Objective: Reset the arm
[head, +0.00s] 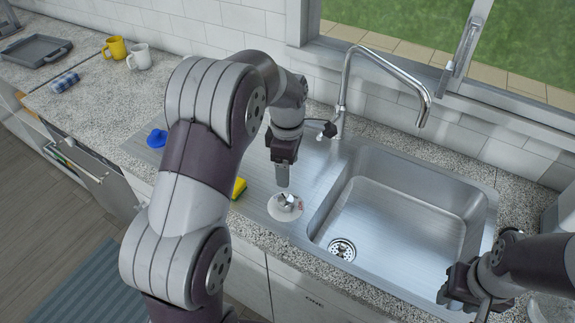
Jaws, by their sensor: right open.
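My left arm reaches in across the middle of the head view. Its gripper (283,175) points down over the counter to the left of the sink, just above a small round white piece (285,207) with a grey part on it. Whether it touches that piece, and how its jaws stand, I cannot tell. My right gripper (465,302) is at the lower right, by the sink's front right corner. It is open, with nothing visible between its jaws.
The steel sink (395,215) is empty, with a tall faucet (385,65) behind it. A yellow sponge (239,187) and a blue item (157,138) lie left. Mugs (138,57), a patterned blue item (64,82) and a grey tray (37,50) are farther back.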

